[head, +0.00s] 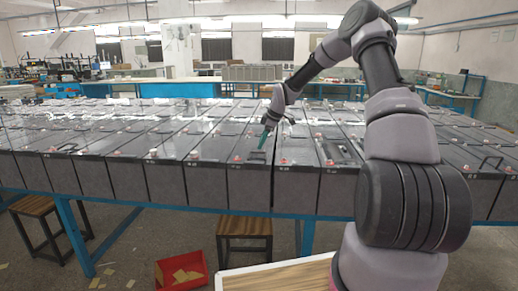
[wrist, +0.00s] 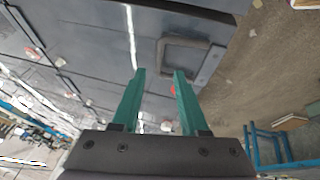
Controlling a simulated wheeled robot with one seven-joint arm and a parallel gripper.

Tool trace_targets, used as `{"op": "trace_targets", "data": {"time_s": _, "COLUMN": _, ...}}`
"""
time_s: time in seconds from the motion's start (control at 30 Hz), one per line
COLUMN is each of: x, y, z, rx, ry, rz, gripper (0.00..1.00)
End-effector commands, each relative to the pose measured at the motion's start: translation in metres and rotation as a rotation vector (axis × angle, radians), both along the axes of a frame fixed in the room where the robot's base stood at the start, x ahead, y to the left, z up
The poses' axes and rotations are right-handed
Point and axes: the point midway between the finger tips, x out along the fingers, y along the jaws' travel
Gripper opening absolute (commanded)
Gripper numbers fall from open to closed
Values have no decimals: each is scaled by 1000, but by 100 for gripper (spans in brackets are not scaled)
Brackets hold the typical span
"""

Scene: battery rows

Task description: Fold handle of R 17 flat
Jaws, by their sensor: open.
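My gripper (head: 264,138) has two green fingers and points down over the front row of grey batteries. In the wrist view my gripper (wrist: 158,71) is open, with nothing between its fingers. A dark loop handle (wrist: 186,43) lies just beyond the fingertips, mostly toward the right finger, and apart from them. In the head view this handle (head: 257,154) appears at the front top edge of the battery (head: 249,183) below my gripper. The battery labels are too small to read, so I cannot confirm which is R 17. How far the handle is raised is hard to tell.
Batteries stand side by side in long rows on a blue-framed table (head: 178,204). Another handle (head: 490,162) stands raised at the far right, and one more (head: 66,148) shows at the left. A red bin (head: 181,271) and wooden stools (head: 244,226) are on the floor in front.

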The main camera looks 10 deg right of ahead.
Motion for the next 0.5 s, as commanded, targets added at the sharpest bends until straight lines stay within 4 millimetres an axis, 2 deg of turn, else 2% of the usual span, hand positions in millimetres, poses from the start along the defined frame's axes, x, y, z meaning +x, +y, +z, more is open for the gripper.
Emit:
{"op": "trace_targets", "data": {"time_s": 0.03, "x": -3, "y": -5, "z": 11, "rx": -2, "ry": -2, "rz": -1, "gripper": 44}}
{"op": "trace_targets", "data": {"time_s": 0.2, "x": -13, "y": -14, "z": 40, "rx": -2, "ry": -2, "rz": -1, "gripper": 44}}
{"op": "trace_targets", "data": {"time_s": 0.33, "x": -17, "y": -18, "z": 53, "rx": 0, "ry": -1, "rz": 0, "gripper": 44}}
{"op": "trace_targets", "data": {"time_s": 0.5, "x": -20, "y": -20, "z": 60, "rx": 0, "ry": 0, "rz": 0, "gripper": 44}}
